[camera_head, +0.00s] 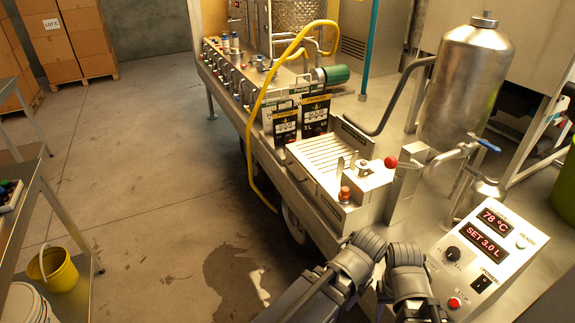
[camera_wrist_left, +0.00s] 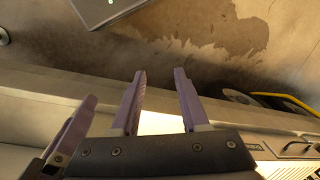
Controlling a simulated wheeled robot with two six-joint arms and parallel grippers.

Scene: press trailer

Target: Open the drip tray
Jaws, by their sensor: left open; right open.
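A pale, ribbed metal tray (camera_head: 326,158), most likely the drip tray, lies on the trailer's side bench in the head view. Dark bars stand at its edges. My left gripper (camera_head: 366,243) and right gripper (camera_head: 407,256) are side by side at the near edge of the bench, below the tray and apart from it. Their fingertips are hidden in the head view. In the left wrist view my left gripper (camera_wrist_left: 160,88) has its two purple fingers apart, with nothing between them. A ribbed panel with a dark handle (camera_wrist_left: 299,144) shows at the lower right there.
A red-capped fitting (camera_head: 344,195) and a red-knobbed lever (camera_head: 391,162) stand beside the tray. A control box (camera_head: 490,245) with red displays is at the right.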

